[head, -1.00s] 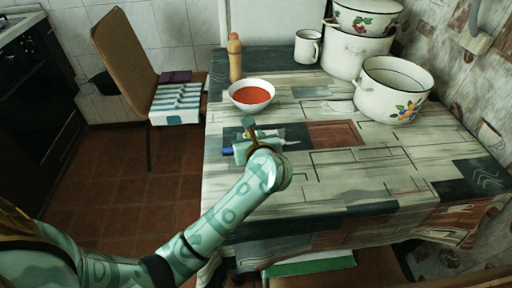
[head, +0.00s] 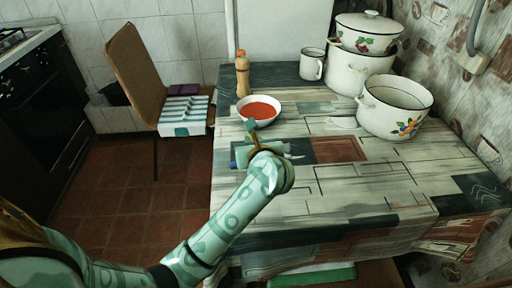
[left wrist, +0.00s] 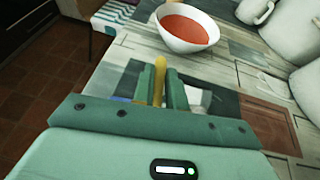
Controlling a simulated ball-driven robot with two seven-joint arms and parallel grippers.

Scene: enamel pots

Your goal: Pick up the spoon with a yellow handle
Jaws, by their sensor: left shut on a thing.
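My left gripper (head: 252,134) is over the near-left part of the table, just in front of the bowl of red soup. Its jaws are shut on the yellow handle of the spoon, which stands up between the two green fingers in the left wrist view (left wrist: 158,72). In the head view a little of the yellow handle (head: 255,145) shows by the fingers. The rest of the spoon is hidden by my gripper and wrist. My right gripper is in neither view.
The white soup bowl (head: 272,120) stands close beyond the gripper. A blue item (head: 233,164) lies left of my wrist. The table's right front is clear.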

